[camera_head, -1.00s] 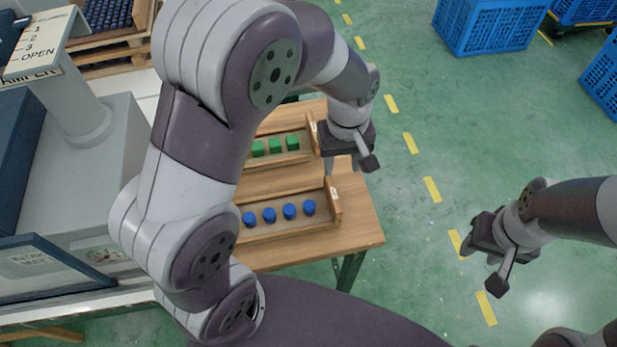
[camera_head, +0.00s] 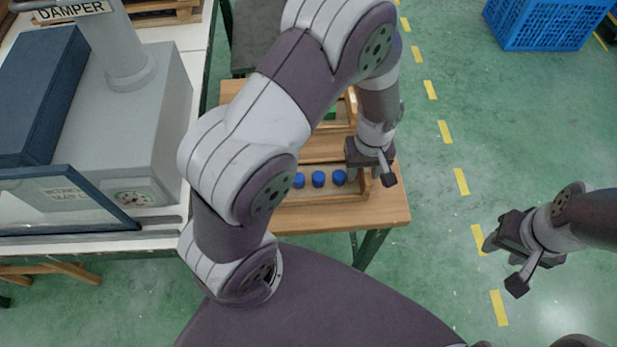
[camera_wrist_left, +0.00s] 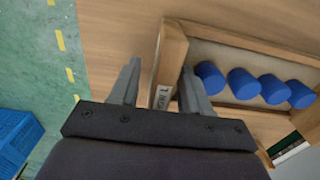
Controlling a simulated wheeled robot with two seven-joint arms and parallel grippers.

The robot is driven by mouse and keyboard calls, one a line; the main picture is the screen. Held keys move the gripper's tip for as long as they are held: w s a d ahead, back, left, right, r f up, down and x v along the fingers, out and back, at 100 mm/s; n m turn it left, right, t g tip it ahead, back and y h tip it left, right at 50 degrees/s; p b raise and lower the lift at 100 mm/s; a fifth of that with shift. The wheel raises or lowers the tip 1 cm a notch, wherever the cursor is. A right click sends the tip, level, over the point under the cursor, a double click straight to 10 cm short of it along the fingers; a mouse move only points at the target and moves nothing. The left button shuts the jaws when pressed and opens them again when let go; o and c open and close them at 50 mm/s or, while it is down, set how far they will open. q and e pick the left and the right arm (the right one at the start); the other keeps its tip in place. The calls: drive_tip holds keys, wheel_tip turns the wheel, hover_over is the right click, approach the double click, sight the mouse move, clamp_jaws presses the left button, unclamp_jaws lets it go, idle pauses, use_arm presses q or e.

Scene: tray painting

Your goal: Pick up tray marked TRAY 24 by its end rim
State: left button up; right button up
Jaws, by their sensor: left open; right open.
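A wooden tray (camera_head: 325,198) holding several blue cylinders (camera_head: 318,179) lies on the wooden table. In the left wrist view, its raised end rim (camera_wrist_left: 172,52) carries a white label (camera_wrist_left: 163,97), whose number I cannot read. My left gripper (camera_head: 369,173) is open over this end of the tray. In the left wrist view, the end rim shows between its two fingers (camera_wrist_left: 161,75), with no grip on it. My arm hides part of the tray. My right gripper (camera_head: 503,262) is open and empty, off to the right above the floor.
A second tray (camera_head: 351,106) with green blocks is behind, mostly hidden by my arm. A grey machine (camera_head: 165,100) stands on a white bench at left. The table's right edge (camera_head: 405,205) is close to my left gripper. Green floor lies beyond, with a blue crate (camera_head: 540,25).

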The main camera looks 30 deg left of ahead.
use_arm(q)
drive_tip(key=shift+s, duration=0.1)
drive_tip(key=shift+f, duration=0.2)
idle(0.4)
clamp_jaws()
